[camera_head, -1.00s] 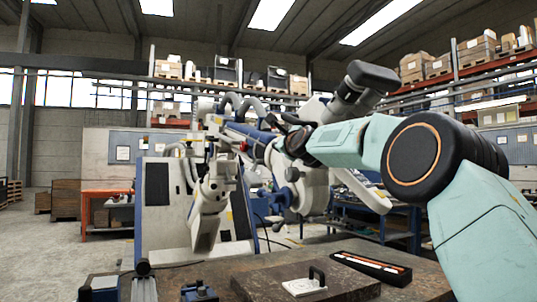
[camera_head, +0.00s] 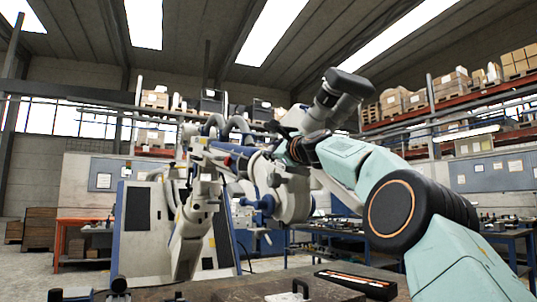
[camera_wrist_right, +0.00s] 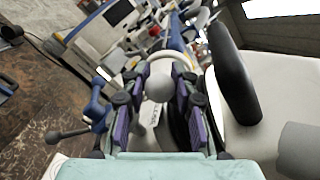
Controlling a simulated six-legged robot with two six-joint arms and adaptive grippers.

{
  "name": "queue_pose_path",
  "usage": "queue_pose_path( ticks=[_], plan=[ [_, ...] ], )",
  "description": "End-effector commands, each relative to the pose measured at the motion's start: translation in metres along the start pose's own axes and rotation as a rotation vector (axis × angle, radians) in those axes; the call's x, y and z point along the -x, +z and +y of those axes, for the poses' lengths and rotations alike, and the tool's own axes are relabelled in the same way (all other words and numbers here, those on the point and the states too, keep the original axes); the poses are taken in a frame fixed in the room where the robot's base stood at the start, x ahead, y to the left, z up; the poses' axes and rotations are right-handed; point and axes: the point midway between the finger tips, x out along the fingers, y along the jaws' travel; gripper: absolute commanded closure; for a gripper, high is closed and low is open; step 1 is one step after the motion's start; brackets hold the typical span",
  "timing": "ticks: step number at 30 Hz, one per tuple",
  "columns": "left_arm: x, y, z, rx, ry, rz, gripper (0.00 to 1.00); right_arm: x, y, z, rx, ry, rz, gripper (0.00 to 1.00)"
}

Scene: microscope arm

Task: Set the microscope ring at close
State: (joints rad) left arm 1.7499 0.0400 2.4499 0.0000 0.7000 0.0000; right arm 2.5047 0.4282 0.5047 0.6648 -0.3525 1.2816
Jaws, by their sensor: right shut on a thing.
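The white and blue microscope (camera_head: 292,195) stands beyond the bench in the head view, its dark eyepiece part (camera_head: 345,88) rising behind my right wrist. My right gripper (camera_head: 298,150) is against the microscope head, with its fingertips hard to make out there. In the right wrist view my right gripper (camera_wrist_right: 160,100) has purple-padded fingers on both sides of a pale round knob (camera_wrist_right: 158,86) and is shut on it. A pale curved band shows just beyond the fingers; I cannot tell whether it is the ring. My left gripper is not in view.
A bench with a dark plate (camera_head: 235,292) and a black case (camera_head: 355,283) lies along the bottom of the head view. A blue lever (camera_wrist_right: 95,112) with a dark ball end is left of the fingers in the wrist view. A black rounded part (camera_wrist_right: 232,75) is close on the right.

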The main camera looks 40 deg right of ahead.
Motion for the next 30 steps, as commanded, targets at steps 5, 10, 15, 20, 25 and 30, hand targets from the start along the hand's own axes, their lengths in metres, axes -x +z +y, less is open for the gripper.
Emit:
queue_pose_path(
  ticks=[5,10,15,20,25,30],
  plan=[
    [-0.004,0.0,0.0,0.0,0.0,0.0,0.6,0.007,-0.008,-0.002,0.006,0.027,-0.036,1.0],
    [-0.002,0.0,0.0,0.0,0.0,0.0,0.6,0.014,-0.011,-0.004,0.019,0.064,-0.085,1.0],
    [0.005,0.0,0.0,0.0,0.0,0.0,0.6,0.022,-0.014,-0.007,0.036,0.108,-0.143,1.0],
    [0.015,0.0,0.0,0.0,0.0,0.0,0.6,0.029,-0.017,-0.009,0.051,0.148,-0.195,1.0],
    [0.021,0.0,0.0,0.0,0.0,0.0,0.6,0.034,-0.019,-0.01,0.063,0.171,-0.232,1.0],
    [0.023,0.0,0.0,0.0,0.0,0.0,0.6,0.036,-0.02,-0.01,0.069,0.179,-0.248,1.0]
  ],
)
